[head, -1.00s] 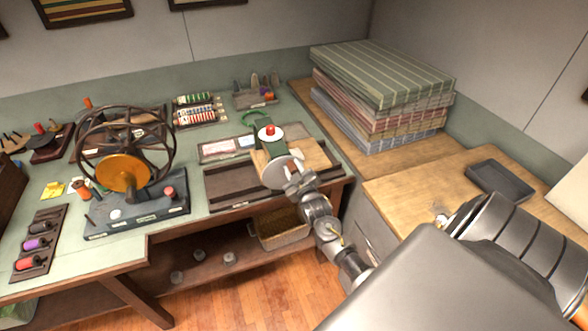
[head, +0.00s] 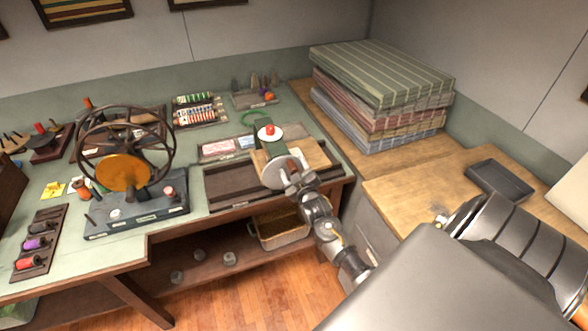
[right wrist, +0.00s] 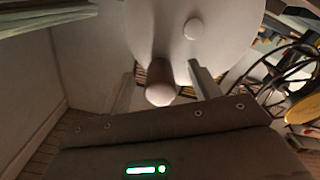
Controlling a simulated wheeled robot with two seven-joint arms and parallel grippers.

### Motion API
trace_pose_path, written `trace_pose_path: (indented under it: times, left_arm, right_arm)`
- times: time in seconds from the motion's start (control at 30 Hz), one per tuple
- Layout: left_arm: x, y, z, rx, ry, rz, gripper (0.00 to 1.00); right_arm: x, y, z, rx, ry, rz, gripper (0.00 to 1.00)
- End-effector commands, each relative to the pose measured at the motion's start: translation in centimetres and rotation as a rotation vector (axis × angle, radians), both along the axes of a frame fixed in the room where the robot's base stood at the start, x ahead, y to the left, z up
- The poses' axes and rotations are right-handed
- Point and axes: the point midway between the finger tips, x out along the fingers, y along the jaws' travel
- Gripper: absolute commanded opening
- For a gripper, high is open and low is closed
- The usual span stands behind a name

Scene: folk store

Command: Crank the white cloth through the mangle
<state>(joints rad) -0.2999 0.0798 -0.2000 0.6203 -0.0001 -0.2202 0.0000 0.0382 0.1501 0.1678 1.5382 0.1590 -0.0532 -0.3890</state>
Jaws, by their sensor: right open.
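The mangle (head: 272,172) stands at the right end of the green-topped bench, with a green frame, a red knob on top and a pale round disc facing me. In the right wrist view the disc (right wrist: 180,25) fills the upper middle. A rounded crank handle (right wrist: 160,93) sticks out from it towards me. My right gripper (head: 288,178) is at the front of the disc. Its fingers are open, one on each side of the handle; I cannot tell whether they touch it. I cannot make out the white cloth for certain. My left gripper is not in view.
A spoked wheel device (head: 125,145) stands left on the bench. A dark wooden tray (head: 228,190) lies beside the mangle. Folded striped cloths (head: 385,85) are stacked on the wooden counter to the right, near a dark tray (head: 498,180). A basket (head: 280,230) sits below the bench.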

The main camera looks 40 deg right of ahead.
Motion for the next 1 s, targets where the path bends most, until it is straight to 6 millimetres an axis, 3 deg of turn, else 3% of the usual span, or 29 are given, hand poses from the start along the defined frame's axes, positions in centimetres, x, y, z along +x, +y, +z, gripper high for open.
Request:
trace_pose_path:
  times: [0.43, 1.0]
  left_arm:
    - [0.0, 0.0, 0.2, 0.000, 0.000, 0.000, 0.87]
    - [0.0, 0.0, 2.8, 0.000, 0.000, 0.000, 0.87]
  right_arm:
    - [-0.2, 0.1, 0.1, 0.000, 0.000, 0.000, 0.62]
    - [-4.7, 1.7, 0.2, 0.000, 0.000, 0.001, 0.62]
